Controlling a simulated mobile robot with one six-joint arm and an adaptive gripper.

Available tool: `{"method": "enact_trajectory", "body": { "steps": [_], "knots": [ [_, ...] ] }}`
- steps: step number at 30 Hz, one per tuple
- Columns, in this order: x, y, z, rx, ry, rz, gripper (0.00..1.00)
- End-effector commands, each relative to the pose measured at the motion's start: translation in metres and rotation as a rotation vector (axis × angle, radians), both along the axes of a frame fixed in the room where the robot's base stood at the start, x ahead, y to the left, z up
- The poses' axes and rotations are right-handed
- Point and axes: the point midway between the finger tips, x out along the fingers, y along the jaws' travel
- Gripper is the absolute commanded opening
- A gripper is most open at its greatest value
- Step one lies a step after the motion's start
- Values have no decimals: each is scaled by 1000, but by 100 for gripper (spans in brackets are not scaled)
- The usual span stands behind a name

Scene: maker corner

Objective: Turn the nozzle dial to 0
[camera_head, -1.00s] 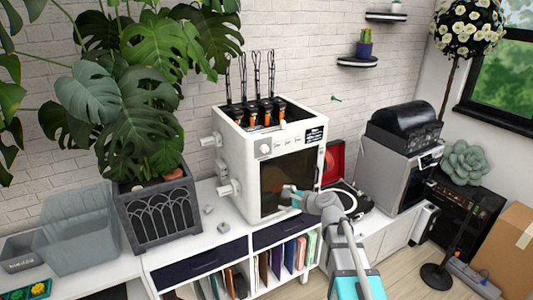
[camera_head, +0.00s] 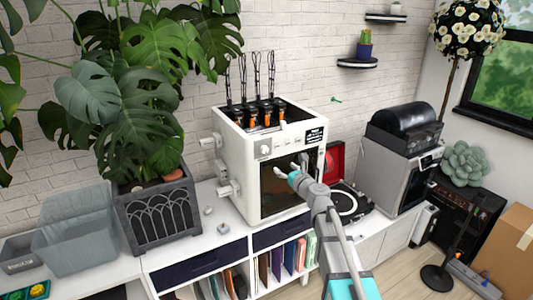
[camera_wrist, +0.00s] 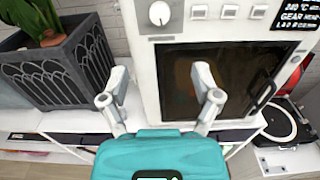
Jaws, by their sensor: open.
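The white box-shaped machine (camera_head: 235,160) stands on the white cabinet. On its front, upper left, is a pale round dial (camera_head: 265,149) on a grey plate. In the wrist view the same dial (camera_wrist: 159,13) is at the top, with a small mark near its upper edge; its numbers cannot be read. My gripper (camera_head: 292,170) is in front of the machine's dark window, below and right of the dial, and touches nothing that I can make out. In the wrist view my gripper (camera_wrist: 162,85) has its two fingers spread apart with nothing between them.
Several white switches (camera_wrist: 230,11) sit right of the dial, beside a dark label (camera_wrist: 285,12). A dark door handle (camera_wrist: 262,98) is at the window's right. A potted plant (camera_head: 160,215) stands to the left and a turntable (camera_head: 348,203) to the right.

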Motion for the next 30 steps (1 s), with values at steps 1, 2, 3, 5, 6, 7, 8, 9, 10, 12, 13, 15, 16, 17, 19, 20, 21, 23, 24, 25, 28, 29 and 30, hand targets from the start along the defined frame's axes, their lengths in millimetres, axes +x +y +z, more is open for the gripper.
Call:
{"method": "enact_trajectory", "body": {
  "steps": [1,2,3,5,6,7,8,9,10,12,13,15,16,17,19,20,21,23,24,25,28,29,30],
  "knots": [
    [1,1,0,-1,-1,0,81],
    [2,1,0,-1,-1,0,81],
    [3,2,0,-1,-1,1,81],
    [6,4,0,-1,-1,1,81],
    [8,5,0,-2,-1,1,81],
    [11,7,0,-2,-1,1,81],
    [13,8,0,-2,-1,1,81],
    [16,10,0,-2,-1,1,81],
    [19,12,0,-2,-1,1,81],
    [26,17,0,-2,-1,2,81],
    [30,20,0,-2,-1,2,81],
    [39,25,0,-2,-1,2,81],
    [42,27,0,-2,-1,2,81],
    [46,30,0,-2,-1,2,81],
    [56,36,0,-2,-1,1,81],
    [59,39,0,-2,-1,1,81],
    [65,43,0,-2,-1,2,81],
    [72,48,0,-2,-1,2,81],
    [77,51,0,-2,-1,2,81],
    [81,54,0,-2,-1,2,81],
    [92,61,0,-2,-1,2,81],
    [95,64,0,-2,-1,1,81],
    [99,66,0,-2,-1,1,81]
  ]
}}
